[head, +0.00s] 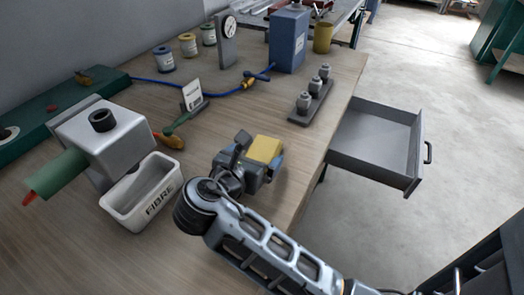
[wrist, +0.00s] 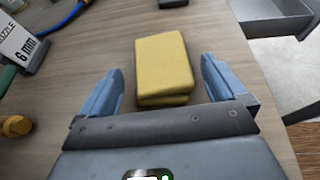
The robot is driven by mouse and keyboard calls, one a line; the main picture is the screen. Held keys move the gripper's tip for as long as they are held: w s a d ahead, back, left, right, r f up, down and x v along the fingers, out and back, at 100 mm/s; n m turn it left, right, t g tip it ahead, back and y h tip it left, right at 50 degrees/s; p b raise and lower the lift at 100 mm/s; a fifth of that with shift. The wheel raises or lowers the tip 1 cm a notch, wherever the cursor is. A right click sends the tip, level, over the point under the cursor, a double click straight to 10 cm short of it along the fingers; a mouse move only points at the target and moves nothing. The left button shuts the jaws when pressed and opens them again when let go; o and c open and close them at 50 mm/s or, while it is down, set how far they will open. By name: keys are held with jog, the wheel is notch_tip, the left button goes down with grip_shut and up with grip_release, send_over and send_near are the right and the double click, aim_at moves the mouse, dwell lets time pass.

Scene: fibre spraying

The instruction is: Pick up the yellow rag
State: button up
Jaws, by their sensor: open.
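The yellow rag (wrist: 163,62) is a folded, thick block lying on the wooden table. The fingers are apart, with a gap on each side of the rag. In the head view the rag (head: 265,149) shows just beyond my gripper (head: 262,163), which partly hides its lower side.
A white FIBRE bin (head: 143,190) and a grey machine (head: 105,140) stand at left. A nozzle sign (head: 192,95), a blue hose (head: 222,95) and a blue box (head: 289,40) are farther back. A nozzle rack (head: 311,100) is near the right edge, beside an open drawer (head: 375,150).

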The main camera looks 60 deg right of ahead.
jog(key=shift+d+f, duration=0.3)
jog(key=shift+d, duration=0.35)
jog(key=shift+c, duration=0.3)
jog(key=c, duration=1)
jog(key=shift+r, duration=0.15)
